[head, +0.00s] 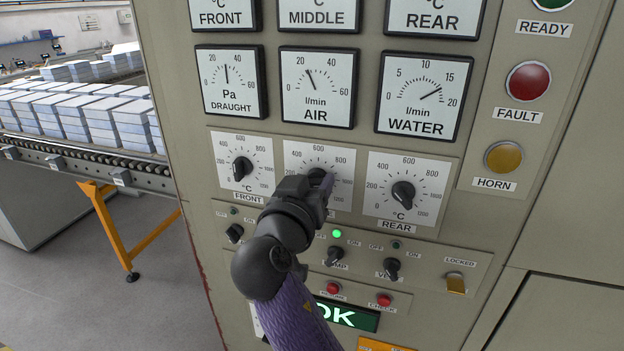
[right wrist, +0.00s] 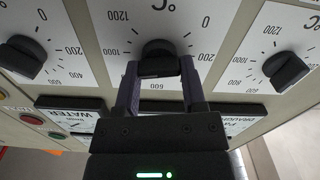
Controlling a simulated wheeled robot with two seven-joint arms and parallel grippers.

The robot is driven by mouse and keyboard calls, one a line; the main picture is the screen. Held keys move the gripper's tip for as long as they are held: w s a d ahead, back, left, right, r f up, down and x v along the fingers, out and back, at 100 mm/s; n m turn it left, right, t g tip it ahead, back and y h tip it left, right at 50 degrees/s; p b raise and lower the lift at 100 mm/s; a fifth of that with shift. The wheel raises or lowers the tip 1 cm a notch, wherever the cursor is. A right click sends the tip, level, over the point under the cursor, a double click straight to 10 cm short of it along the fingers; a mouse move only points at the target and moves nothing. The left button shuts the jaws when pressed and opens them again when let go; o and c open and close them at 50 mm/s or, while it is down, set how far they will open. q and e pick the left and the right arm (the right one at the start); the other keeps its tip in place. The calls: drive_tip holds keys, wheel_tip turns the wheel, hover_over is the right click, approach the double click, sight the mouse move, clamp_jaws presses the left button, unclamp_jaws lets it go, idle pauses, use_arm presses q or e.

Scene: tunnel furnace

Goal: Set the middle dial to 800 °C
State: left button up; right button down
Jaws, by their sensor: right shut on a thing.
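The middle dial (head: 318,174) is a black knob on a white °C scale plate, between the front dial (head: 242,168) and the rear dial (head: 403,194). My right gripper (head: 314,183) reaches up from below and covers most of the middle dial in the head view. In the right wrist view the scale is upside down, and the two fingers of the gripper (right wrist: 159,76) are shut on the sides of the middle knob (right wrist: 157,52). Where its pointer stands cannot be read, as gripper and fingers hide it. My left gripper is not in view.
Air gauge (head: 317,87) and other gauges sit above the dials. Small switches lie below, including a knob (head: 335,256) under a lit green lamp (head: 337,234). A green OK display (head: 348,315) is lower down. A roller conveyor (head: 90,170) with stacked blocks stands left.

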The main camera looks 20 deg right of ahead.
drive_tip(key=n+p, duration=0.1)
drive_tip(key=n, duration=0.2)
drive_tip(key=shift+r+p, duration=0.1)
drive_tip(key=shift+p, duration=0.3)
drive_tip(key=shift+a+n+p, duration=0.1)
drive_tip(key=shift+n+p, duration=0.7)
drive_tip(key=shift+n, duration=1)
drive_tip(key=shift+c, duration=0.8)
unclamp_jaws()
drive_tip(key=shift+w+f, duration=0.1)
drive_tip(key=shift+f, duration=0.1)
